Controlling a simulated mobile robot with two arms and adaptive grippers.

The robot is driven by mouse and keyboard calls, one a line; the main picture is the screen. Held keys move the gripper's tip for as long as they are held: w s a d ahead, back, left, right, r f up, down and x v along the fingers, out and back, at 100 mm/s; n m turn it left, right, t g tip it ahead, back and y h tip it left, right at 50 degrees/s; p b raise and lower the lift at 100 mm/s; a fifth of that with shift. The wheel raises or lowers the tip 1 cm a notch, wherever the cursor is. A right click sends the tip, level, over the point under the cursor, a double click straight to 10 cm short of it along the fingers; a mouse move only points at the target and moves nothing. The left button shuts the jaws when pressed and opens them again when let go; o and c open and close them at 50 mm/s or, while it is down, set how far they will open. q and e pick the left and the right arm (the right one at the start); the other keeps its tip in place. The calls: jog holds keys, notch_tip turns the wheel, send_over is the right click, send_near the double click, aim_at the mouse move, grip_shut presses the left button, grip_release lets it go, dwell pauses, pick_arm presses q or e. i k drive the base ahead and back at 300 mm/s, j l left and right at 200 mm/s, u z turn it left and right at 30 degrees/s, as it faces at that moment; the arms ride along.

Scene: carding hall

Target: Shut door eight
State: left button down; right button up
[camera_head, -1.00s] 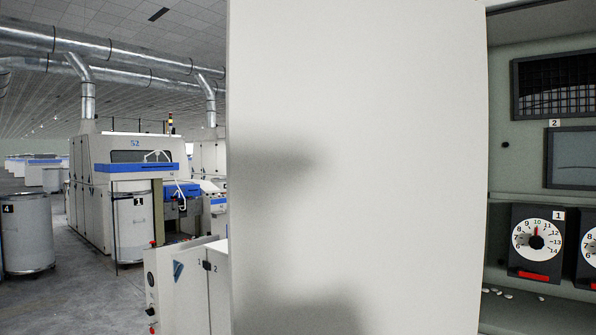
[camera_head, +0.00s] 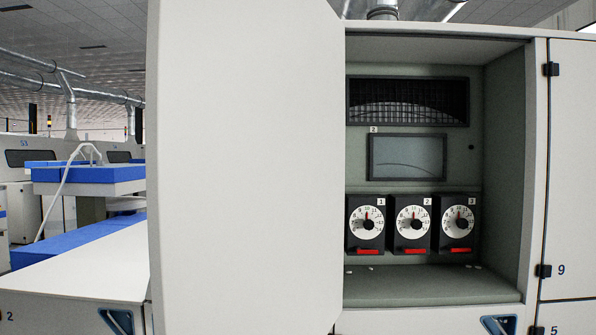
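A large plain white door (camera_head: 245,165) stands open at the left of an open compartment (camera_head: 425,287) in the cabinet. No number shows on the face I see, so I cannot tell from a label that it is door eight. Its lower edge is out of frame. Neither of my grippers is in view.
In the compartment are a dark mesh window (camera_head: 408,101), a grey panel (camera_head: 407,157) and three dials (camera_head: 412,222). Small white bits (camera_head: 362,268) lie on its floor. A closed door marked 9 (camera_head: 575,160) is at the right. A white and blue machine (camera_head: 85,250) is at the left.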

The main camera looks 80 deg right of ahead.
aim_at(245, 124)
jog(key=i+z, duration=0.15)
jog(key=z, duration=0.35)
jog(key=i+z, duration=0.2)
jog(key=z, duration=0.25)
jog(key=i+j+z, duration=0.1)
jog(key=z, duration=0.4)
jog(key=i+j+z, duration=0.2)
jog(key=z, duration=0.25)
jog(key=i+j+z, duration=0.1)
jog(key=z, duration=0.35)
jog(key=i+j+z, duration=0.15)
jog(key=z, duration=0.35)
jog(key=i+j+z, duration=0.25)
jog(key=z, duration=0.2)
jog(key=i+j+z, duration=0.1)
jog(key=j+z, duration=0.15)
jog(key=z, duration=0.25)
